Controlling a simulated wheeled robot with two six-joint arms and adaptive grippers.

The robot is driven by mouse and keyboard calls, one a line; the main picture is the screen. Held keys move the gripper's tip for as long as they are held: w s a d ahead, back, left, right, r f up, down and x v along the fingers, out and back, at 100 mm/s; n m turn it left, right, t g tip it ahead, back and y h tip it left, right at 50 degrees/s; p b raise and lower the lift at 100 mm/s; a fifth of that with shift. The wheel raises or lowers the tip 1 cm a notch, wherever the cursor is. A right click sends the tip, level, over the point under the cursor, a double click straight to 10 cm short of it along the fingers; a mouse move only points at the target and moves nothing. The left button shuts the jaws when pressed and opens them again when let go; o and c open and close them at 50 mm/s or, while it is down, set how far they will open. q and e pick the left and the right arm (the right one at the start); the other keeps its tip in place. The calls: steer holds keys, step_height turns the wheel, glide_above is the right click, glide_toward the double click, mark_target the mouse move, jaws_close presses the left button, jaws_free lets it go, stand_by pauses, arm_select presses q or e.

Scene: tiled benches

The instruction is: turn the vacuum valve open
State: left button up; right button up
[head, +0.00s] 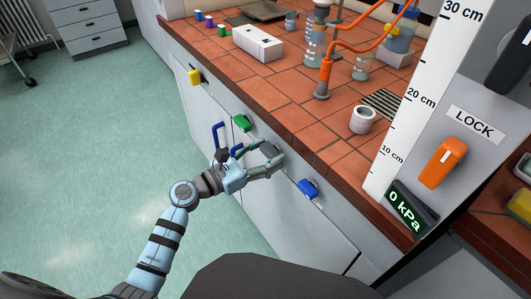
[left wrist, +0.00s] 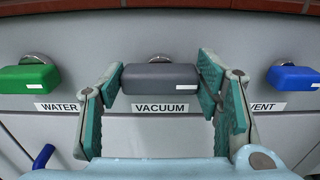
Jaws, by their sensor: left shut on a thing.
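The vacuum valve (left wrist: 160,76) is a grey block handle on the bench's front panel, above a label reading VACUUM. In the left wrist view it lies level, its long side across the picture. My left gripper (head: 275,160) is shut on it, with one teal-padded finger at each end of the handle; the fingers also show in the left wrist view (left wrist: 160,88). In the head view the grey handle (head: 268,149) is partly hidden by the fingers. My right gripper is not in view.
The green WATER valve (left wrist: 29,77) is left of the grey one and the blue VENT valve (left wrist: 293,77) right. A yellow valve (head: 194,77) is farther along. A display (head: 408,210) reads 0 kPa, below an orange LOCK handle (head: 442,162). Glassware stands on the tiled bench (head: 290,110).

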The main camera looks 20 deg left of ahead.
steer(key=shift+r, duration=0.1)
arm_select(q)
steer(key=shift+r+n+p, duration=0.15)
steer(key=shift+n+p, duration=0.75)
steer(key=shift+n, duration=0.2)
steer(key=shift+n+p, duration=0.3)
steer(key=shift+n, duration=0.1)
steer(key=n+p, duration=0.2)
steer(key=n, duration=0.1)
steer(key=shift+w+a+n, duration=0.1)
steer(key=shift+n, duration=0.2)
steer(key=n+p, duration=0.2)
steer(key=n, duration=0.1)
steer(key=shift+n, duration=0.4)
steer(key=n+p, duration=0.2)
steer(key=n, duration=0.1)
steer(key=shift+w+a+f, duration=0.1)
steer(key=shift+f, duration=0.1)
steer(key=shift+f+n+p, duration=0.1)
steer(key=shift+n+p, duration=0.65)
steer(key=shift+n, duration=0.85)
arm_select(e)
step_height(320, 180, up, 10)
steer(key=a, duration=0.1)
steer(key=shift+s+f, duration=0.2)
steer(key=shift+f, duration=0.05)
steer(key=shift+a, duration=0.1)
